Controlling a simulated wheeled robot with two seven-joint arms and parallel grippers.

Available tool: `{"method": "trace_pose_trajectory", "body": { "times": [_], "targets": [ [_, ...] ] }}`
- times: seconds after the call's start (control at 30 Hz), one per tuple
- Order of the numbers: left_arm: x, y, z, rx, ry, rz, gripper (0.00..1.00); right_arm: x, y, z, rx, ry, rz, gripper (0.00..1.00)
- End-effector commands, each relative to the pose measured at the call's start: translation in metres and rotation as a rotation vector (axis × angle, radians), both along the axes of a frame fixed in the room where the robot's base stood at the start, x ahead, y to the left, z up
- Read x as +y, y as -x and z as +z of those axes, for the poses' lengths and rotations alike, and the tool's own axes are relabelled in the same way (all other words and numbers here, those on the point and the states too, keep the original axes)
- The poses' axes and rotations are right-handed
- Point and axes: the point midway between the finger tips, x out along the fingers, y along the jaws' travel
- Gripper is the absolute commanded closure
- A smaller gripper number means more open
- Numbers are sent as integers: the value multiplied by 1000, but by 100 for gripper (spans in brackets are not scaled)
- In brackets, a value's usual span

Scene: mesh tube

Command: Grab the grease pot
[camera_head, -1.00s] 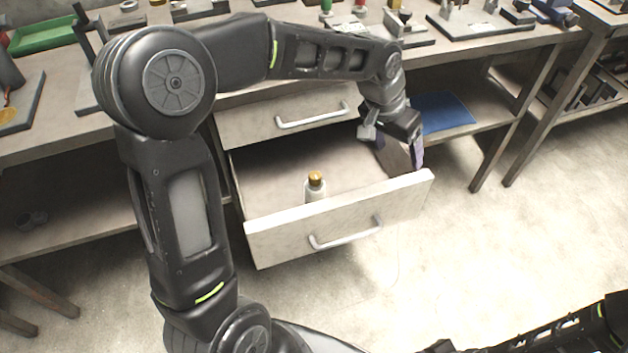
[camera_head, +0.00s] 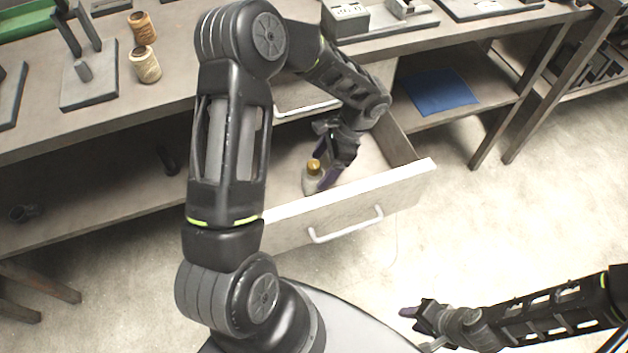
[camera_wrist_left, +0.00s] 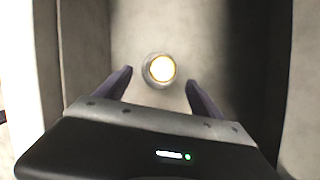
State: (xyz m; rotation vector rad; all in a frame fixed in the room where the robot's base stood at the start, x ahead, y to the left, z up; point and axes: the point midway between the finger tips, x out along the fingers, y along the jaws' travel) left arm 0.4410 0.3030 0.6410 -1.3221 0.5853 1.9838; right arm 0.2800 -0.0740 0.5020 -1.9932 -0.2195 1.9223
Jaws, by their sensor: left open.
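The grease pot, a small pale bottle (camera_head: 311,184) with a gold cap, stands upright in the open drawer (camera_head: 375,205). In the left wrist view the pot (camera_wrist_left: 160,70) shows from above, cap bright, just ahead of the gap between my fingertips. My left gripper (camera_head: 320,172) is open and reaches down into the drawer beside the pot. Its two purple fingers lie apart on either side in the wrist view, with nothing held. I cannot tell whether a finger touches the pot. My right gripper (camera_head: 414,322) is at the lower right, away from the drawer; its jaw opening is unclear.
The drawer walls and front panel surround the pot closely. Two brownish spools (camera_head: 145,65) and a metal stand (camera_head: 90,85) are on the workbench above. A blue mat (camera_head: 440,92) lies on the lower shelf. The floor at right is clear.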

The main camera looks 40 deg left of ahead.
Motion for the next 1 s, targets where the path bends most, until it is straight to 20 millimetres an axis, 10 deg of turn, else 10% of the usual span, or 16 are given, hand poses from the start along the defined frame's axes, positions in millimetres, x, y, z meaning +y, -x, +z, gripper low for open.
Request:
{"method": "trace_pose_trajectory", "body": {
  "times": [1.0],
  "targets": [
    [15,17,-60,-3,2,2,23,0,0,-1,0,0,-1,64]
  ]
}}
